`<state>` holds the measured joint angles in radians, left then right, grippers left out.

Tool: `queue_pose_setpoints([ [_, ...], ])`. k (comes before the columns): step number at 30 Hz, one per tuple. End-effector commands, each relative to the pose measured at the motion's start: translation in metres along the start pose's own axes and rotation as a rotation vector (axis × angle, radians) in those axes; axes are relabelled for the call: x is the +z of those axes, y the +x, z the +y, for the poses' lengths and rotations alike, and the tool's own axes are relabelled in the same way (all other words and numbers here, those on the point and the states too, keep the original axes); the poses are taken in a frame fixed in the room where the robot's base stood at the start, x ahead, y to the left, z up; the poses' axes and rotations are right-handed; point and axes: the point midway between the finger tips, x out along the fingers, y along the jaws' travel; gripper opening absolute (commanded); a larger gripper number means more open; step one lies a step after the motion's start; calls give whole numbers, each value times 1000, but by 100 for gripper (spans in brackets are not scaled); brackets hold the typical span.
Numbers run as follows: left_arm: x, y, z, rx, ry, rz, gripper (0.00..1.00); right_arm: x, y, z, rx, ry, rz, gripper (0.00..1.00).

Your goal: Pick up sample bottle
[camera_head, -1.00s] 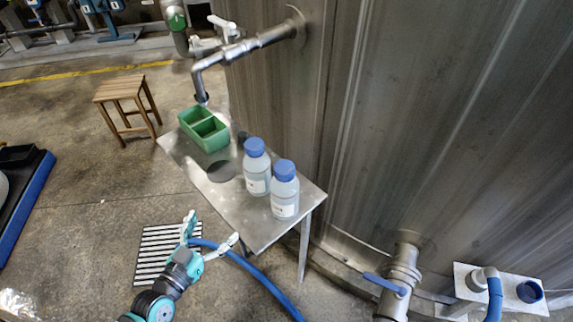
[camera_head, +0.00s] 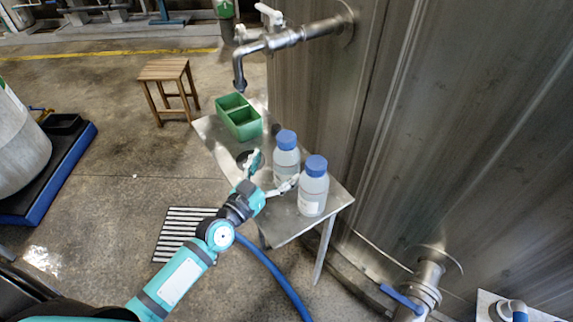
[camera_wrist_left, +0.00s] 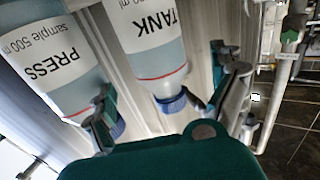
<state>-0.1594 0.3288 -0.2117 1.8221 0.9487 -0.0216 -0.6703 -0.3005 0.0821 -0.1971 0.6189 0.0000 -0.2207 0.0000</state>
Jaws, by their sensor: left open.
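Two clear sample bottles with blue caps and white labels stand upright on a small metal table (camera_head: 285,225). In the head view the back bottle (camera_head: 286,160) is left of the front bottle (camera_head: 315,188). My left gripper (camera_head: 274,172) is open, with one finger left of the back bottle and the other near the gap between the bottles. The left wrist view is upside down. There the bottle labelled TANK (camera_wrist_left: 150,50) lies between my open fingers, and the bottle labelled PRESS (camera_wrist_left: 45,60) is partly behind one finger. I cannot tell whether any finger touches a bottle. My right gripper is not in view.
A green divided box (camera_head: 240,118) stands on the table's far end under a metal tap (camera_head: 240,80). A large steel wall (camera_head: 400,100) rises right behind the table. A wooden stool (camera_head: 165,72), a floor drain (camera_head: 180,230) and a blue hose (camera_head: 275,272) are nearby.

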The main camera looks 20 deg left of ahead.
Motion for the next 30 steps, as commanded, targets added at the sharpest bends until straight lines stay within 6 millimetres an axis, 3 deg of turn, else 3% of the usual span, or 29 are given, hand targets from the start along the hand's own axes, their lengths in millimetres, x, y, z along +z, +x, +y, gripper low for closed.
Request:
queue_pose_setpoints([
  [10,4,45,0,-1,-2,2,95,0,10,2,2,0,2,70],
  [20,4,52,0,0,0,-1,94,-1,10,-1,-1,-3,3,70],
  [30,4,52,0,0,0,-1,49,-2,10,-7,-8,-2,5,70],
])
